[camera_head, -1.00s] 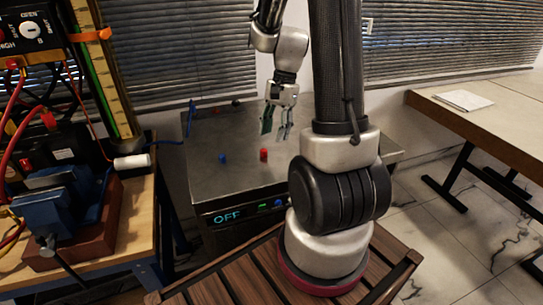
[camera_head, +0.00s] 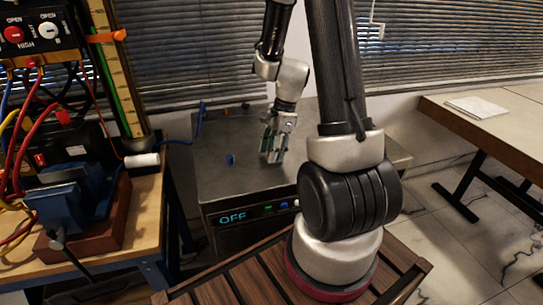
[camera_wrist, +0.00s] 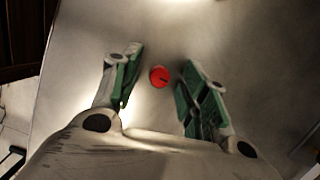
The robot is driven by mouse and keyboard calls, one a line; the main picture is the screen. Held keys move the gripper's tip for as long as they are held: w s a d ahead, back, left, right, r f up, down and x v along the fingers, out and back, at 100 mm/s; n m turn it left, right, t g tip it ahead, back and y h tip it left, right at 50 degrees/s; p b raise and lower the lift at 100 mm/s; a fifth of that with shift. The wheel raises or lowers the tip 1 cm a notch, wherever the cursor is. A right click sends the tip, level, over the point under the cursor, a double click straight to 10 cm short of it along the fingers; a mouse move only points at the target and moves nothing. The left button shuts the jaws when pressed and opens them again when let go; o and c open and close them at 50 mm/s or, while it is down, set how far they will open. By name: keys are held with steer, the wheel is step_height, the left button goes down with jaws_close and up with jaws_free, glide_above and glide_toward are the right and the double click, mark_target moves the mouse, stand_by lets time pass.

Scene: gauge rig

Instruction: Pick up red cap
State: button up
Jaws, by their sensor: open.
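The red cap (camera_wrist: 160,76) is a small round red piece on the grey metal surface (camera_head: 215,175). In the wrist view it lies between my two green-padded fingers, nearer the left one, with a gap on both sides. My gripper (camera_wrist: 155,82) is open and empty. In the head view my gripper (camera_head: 272,155) points down low over the surface, and the red cap is hidden behind it.
A blue cap (camera_head: 230,159) stands on the surface left of my gripper. A blue vise (camera_head: 70,205) and a cabled panel (camera_head: 35,40) are on the wooden bench at left. A table with paper (camera_head: 475,107) is at right.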

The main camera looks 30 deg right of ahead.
steer(key=shift+c, duration=0.2)
steer(key=c, duration=0.8)
